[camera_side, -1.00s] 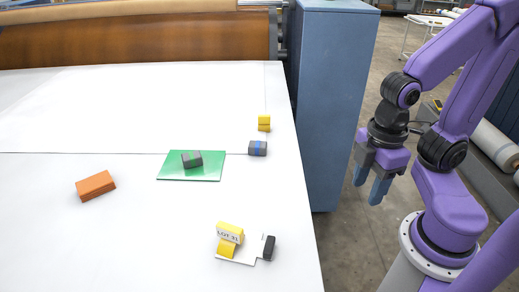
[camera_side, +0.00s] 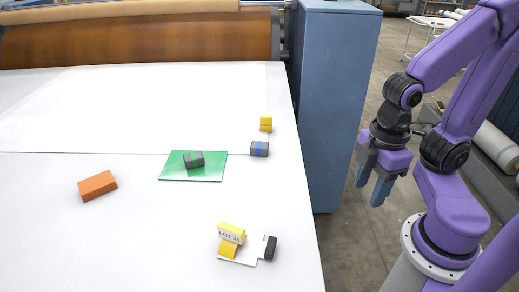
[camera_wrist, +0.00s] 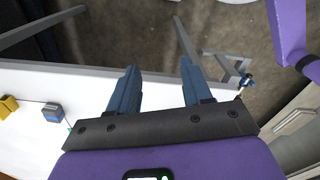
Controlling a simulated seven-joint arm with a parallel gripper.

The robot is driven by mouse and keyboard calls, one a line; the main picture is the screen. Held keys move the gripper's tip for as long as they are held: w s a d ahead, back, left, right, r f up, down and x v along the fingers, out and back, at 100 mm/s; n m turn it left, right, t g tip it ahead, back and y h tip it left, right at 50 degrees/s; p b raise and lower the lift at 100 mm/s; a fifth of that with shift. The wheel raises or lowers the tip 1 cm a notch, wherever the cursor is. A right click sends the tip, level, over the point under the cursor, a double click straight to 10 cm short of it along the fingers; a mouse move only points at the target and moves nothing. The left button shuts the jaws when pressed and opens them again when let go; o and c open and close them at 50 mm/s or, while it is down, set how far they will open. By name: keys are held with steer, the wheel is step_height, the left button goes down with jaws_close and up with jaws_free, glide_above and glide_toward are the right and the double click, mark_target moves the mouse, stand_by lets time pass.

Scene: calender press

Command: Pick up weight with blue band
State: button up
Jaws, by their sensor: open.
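The weight with the blue band (camera_side: 259,149) is a small dark grey block near the right edge of the white table. It also shows at the left of the wrist view (camera_wrist: 52,112). A similar grey weight with a green band (camera_side: 194,160) lies on a green plate (camera_side: 207,174) to its left. My gripper (camera_side: 371,190) is open and empty, off the table's right side beyond the edge.
A yellow block (camera_side: 265,124) stands just behind the blue-banded weight. An orange block (camera_side: 97,186) lies at left. A yellow labelled stand (camera_side: 230,238) and a black piece (camera_side: 271,247) sit on a white card in front. A tall blue cabinet (camera_side: 334,110) stands behind the gripper.

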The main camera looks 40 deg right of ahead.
steer(key=o, duration=0.6)
steer(key=shift+c, duration=0.2)
steer(key=shift+w, duration=0.1)
steer(key=w+a+r+m+t+h, duration=0.1)
steer(key=w+a+r+m, duration=0.1)
steer(key=w+m, duration=0.5)
steer(key=w+a+r+m+t, duration=0.1)
steer(key=w+a+r+m, duration=0.3)
steer(key=w, duration=0.6)
steer(key=m+h, duration=0.3)
steer(key=m, duration=0.9)
glide_toward(260, 145)
steer(key=f, duration=0.3)
steer(key=shift+s+d, duration=0.1)
steer(key=shift+d, duration=0.2)
steer(key=shift+t, duration=0.3)
steer(key=shift+w+x, duration=0.15)
steer(key=shift+x, duration=1.35)
steer(key=shift+w+x, duration=0.15)
steer(key=shift+x, duration=1.3)
